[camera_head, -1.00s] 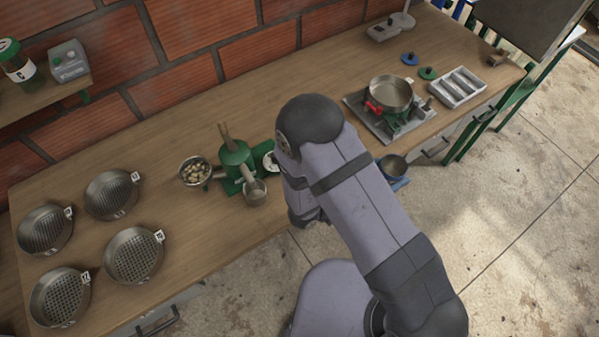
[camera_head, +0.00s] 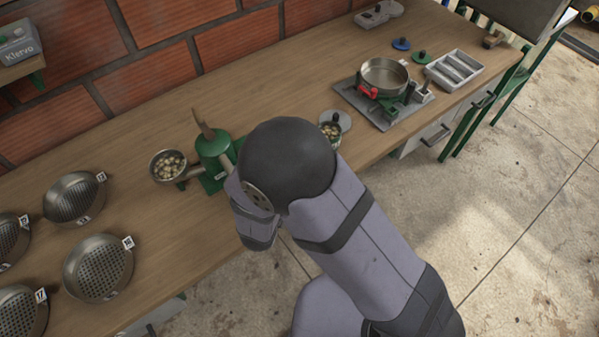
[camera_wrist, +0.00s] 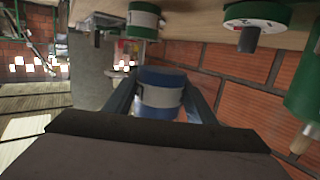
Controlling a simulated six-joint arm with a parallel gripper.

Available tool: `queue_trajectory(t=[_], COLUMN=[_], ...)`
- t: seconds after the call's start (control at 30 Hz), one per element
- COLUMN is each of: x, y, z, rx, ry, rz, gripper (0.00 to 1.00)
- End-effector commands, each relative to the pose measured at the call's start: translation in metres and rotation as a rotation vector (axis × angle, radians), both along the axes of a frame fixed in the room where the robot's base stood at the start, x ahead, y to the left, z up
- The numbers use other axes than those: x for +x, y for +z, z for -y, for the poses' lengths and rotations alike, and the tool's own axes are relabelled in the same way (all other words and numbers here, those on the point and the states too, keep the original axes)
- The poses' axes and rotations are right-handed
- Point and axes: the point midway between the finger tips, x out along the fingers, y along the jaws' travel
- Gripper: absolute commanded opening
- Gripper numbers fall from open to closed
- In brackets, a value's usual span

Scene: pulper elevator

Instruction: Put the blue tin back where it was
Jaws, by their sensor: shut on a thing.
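The blue tin (camera_wrist: 160,97) shows in the wrist view, with a pale label band around its middle. My gripper (camera_wrist: 160,92) is shut on it, with one dark finger along each side. In the head view my own arm covers the gripper and the tin. Where the blue tin stood before cannot be told.
The green pulper (camera_head: 213,156) and a bowl of beans (camera_head: 168,166) stand left of my arm. Several sieves (camera_head: 98,268) fill the bench's left end. A pan (camera_head: 385,76) sits on a stand at right. A shelf (camera_head: 28,70) is on the wall at upper left.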

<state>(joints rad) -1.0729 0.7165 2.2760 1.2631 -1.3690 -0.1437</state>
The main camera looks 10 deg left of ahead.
Motion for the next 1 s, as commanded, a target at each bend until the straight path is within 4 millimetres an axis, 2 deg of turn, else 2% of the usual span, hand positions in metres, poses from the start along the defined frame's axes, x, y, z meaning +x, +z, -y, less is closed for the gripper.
queue_trajectory(t=[0.27,0.7,1.0], x=[0.000,0.000,0.001], y=[-0.006,-0.055,-0.061], z=[-0.002,-0.002,-0.002], rx=[-0.002,-0.002,-0.001], ry=[0.015,0.015,0.014], rz=[0.000,0.000,0.001], gripper=[0.25,0.25,0.25])
